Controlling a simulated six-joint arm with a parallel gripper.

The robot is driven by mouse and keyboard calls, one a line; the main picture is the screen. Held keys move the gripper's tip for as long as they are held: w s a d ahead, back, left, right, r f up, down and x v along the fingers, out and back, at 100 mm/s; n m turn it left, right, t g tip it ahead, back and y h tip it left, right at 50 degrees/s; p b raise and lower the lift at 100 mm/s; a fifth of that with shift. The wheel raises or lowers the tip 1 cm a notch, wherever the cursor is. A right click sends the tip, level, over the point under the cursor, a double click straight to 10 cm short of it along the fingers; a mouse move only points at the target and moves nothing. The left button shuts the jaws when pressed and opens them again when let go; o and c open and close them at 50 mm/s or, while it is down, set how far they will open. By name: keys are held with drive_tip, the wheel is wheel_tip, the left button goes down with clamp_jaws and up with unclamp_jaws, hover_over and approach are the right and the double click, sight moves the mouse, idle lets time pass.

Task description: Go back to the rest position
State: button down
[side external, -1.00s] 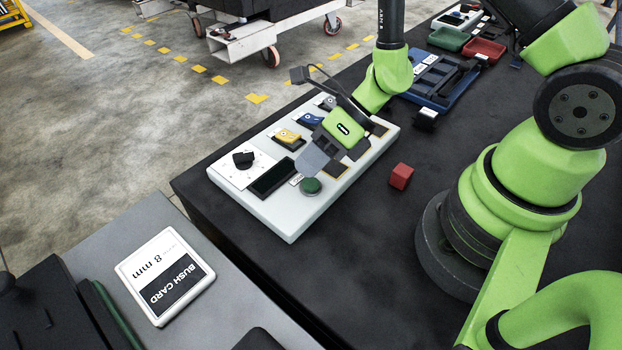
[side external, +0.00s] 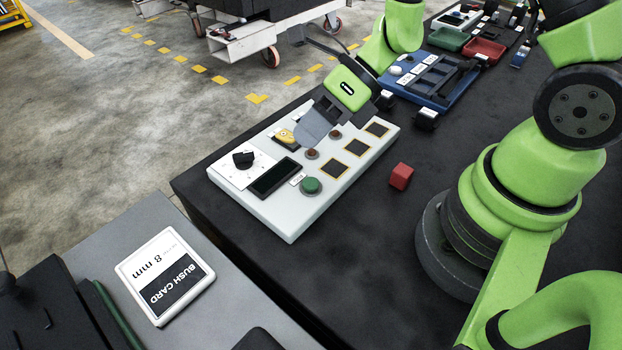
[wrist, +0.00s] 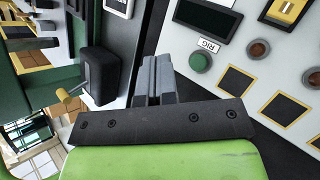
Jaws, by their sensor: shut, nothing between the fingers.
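My gripper (side external: 312,130) is shut and empty, and in the side view it hangs over the far part of the white control panel (side external: 290,212). In the wrist view its grey fingers (wrist: 156,76) are together with nothing between them. The panel bears a black knob (side external: 243,159), a dark display window (side external: 274,177), a green button (side external: 310,186), a yellow switch (side external: 286,138) and several dark square pads (side external: 357,147). The green button also shows in the wrist view (wrist: 201,62), right of the fingers. Part of the panel's far side is hidden behind the gripper.
A red cube (side external: 401,176) lies on the black table right of the panel. A blue tray (side external: 440,88), a green tray (side external: 449,39) and a red tray (side external: 485,50) stand farther back.

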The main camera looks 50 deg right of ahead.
drive_tip(key=s+d+r+n+t+h, duration=0.1)
drive_tip(key=s+d+r+n+h, duration=0.1)
drive_tip(key=s+r+n, duration=0.3)
drive_tip(key=s+d+r+n+t+h, duration=0.2)
drive_tip(key=s+r+n, duration=0.4)
drive_tip(key=r+n, duration=0.8)
drive_tip(key=d+n+h, duration=0.1)
drive_tip(key=n+h, duration=0.1)
drive_tip(key=n, duration=0.6)
drive_tip(key=shift+s, duration=0.15)
